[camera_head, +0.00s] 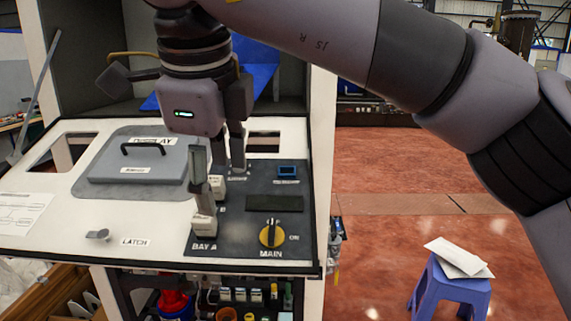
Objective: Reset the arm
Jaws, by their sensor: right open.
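My right gripper (190,108) hangs over the dispenser's console, its arm coming in from the upper right. Its jaws are spread wide, one dark finger to the left and one to the right, with nothing seen held. Below it, a grey lever (199,168) stands upright on the BAY A block (203,224). A second lever (237,150) stands behind it, just under the right finger; I cannot tell whether they touch. A yellow and black MAIN knob (271,235) is at the panel's front right. My left gripper is not in view.
A grey lid (137,170) with a black handle (143,147) lies on the console's left. A small LATCH piece (97,235) is at the front left. A blue stool (449,290) with papers (459,259) stands on the red floor, which is otherwise mostly clear.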

